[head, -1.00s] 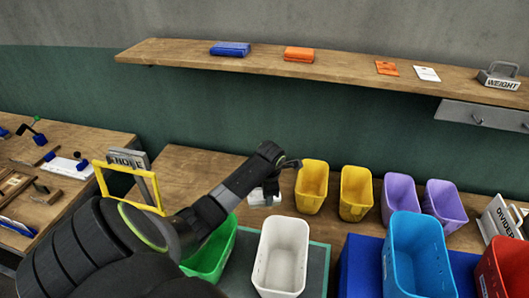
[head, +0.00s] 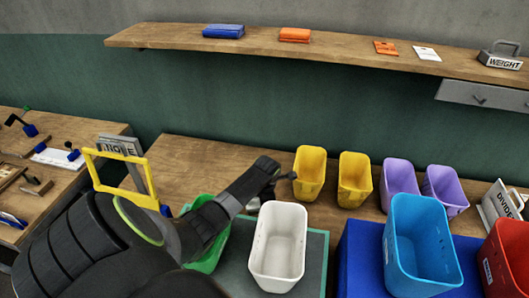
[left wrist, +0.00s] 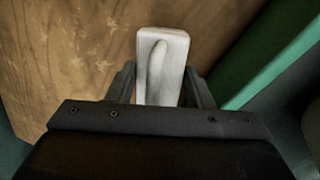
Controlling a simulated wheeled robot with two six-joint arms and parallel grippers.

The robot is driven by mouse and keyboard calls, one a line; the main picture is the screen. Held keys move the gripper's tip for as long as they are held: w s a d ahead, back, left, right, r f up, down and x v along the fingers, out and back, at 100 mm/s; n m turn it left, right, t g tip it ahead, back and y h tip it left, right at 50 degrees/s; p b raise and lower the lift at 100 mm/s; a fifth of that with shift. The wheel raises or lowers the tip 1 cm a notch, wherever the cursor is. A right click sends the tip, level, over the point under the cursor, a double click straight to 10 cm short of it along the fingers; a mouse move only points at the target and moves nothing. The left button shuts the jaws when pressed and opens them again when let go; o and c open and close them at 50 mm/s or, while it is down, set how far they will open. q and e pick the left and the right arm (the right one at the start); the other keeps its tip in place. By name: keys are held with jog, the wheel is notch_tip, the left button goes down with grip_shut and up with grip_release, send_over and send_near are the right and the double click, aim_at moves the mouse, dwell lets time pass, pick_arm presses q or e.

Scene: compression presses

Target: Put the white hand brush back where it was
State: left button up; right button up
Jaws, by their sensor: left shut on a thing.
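The white hand brush (left wrist: 163,60) shows in the left wrist view as a pale block with a grooved top. My left gripper (left wrist: 160,95) is shut on it, with a dark finger on either side. Wooden tabletop lies below it. In the head view my left arm reaches over the green bin (head: 212,255) to the bench (head: 215,160), left of the yellow bins. The brush is hidden there behind my arm and the white bin. I cannot tell whether the brush touches the bench. My right gripper is not in view.
A white bin (head: 279,245) stands close to my left gripper. Two yellow bins (head: 310,175), two purple bins (head: 400,185) and a blue bin (head: 420,245) stand to the right. A yellow frame (head: 120,155) is at the left. Bare bench lies behind my forearm.

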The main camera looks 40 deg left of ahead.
pick_arm(q)
jog(key=shift+f, duration=1.8)
jog(key=shift+f, duration=0.1)
jog(key=o, duration=1)
jog(key=shift+c, duration=0.2)
notch_tip(320, 180, up, 12)
jog(key=s+d, duration=0.1)
jog(key=shift+s+d, duration=0.2)
jog(key=shift+d, duration=0.2)
